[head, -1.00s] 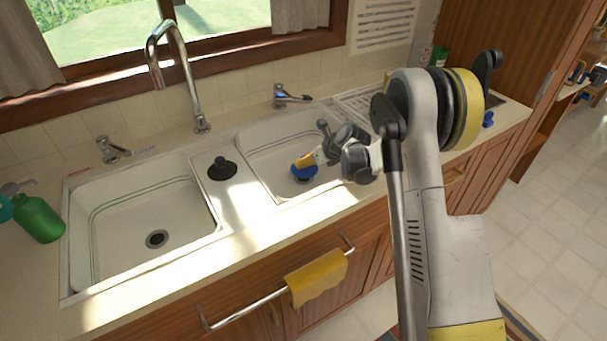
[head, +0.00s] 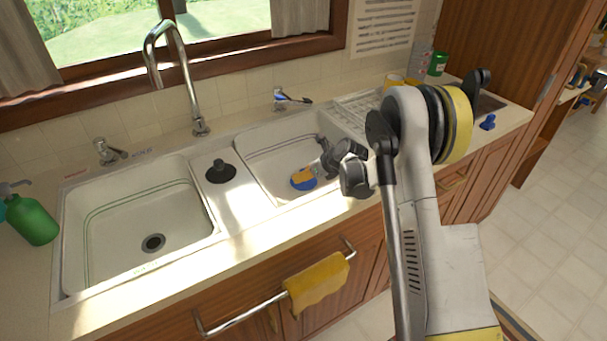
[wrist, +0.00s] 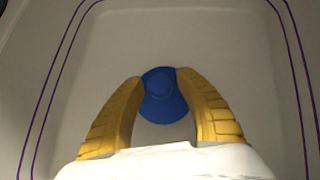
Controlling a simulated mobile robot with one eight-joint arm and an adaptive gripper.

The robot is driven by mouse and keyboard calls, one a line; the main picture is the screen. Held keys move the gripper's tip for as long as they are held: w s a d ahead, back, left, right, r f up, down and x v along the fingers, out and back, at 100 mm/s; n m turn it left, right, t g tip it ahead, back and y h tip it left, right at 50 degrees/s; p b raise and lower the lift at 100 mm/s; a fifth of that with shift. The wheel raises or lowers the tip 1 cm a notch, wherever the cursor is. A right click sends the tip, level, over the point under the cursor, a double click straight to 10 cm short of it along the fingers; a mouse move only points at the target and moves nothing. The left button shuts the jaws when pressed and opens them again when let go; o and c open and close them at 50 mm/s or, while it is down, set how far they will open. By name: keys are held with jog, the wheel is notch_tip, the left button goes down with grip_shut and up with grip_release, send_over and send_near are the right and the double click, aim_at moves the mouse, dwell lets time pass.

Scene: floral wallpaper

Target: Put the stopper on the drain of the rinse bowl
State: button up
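A round blue stopper (head: 303,184) is low in the right-hand bowl (head: 262,160) of the double sink. My gripper (head: 303,175) has yellow fingers and points down into this bowl, directly above the stopper. In the wrist view the two fingertips (wrist: 160,78) flank the blue stopper (wrist: 162,106) and look shut on its raised middle. No drain shows in the right-hand bowl; the stopper and gripper may cover it. The left-hand bowl (head: 130,215) is empty with its dark drain (head: 153,243) open.
A black stopper (head: 221,171) sits on the ledge between the bowls. A tall faucet (head: 178,75) rises behind the sink. A green bottle (head: 33,220) stands at the left. A small blue object (head: 488,122) lies on the right counter. A yellow towel (head: 318,282) hangs in front.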

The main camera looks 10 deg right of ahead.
jog(key=shift+r, duration=0.15)
jog(key=p+v, duration=0.4)
jog(key=v, duration=0.8)
jog(key=s+a+r+n+h, duration=0.1)
jog(key=s+a+r+n, duration=0.1)
jog(key=s+r+n, duration=0.55)
jog(key=s+a+r+n+h, duration=0.2)
jog(key=s+a+r+n, duration=0.1)
jog(key=s+r+n, duration=0.5)
jog(key=s+r+n+h, duration=0.2)
jog(key=s+n, duration=1.2)
jog(key=s, duration=0.5)
jog(key=shift+s+d, duration=0.2)
jog(key=shift+o, duration=0.3)
jog(key=shift+r, duration=0.15)
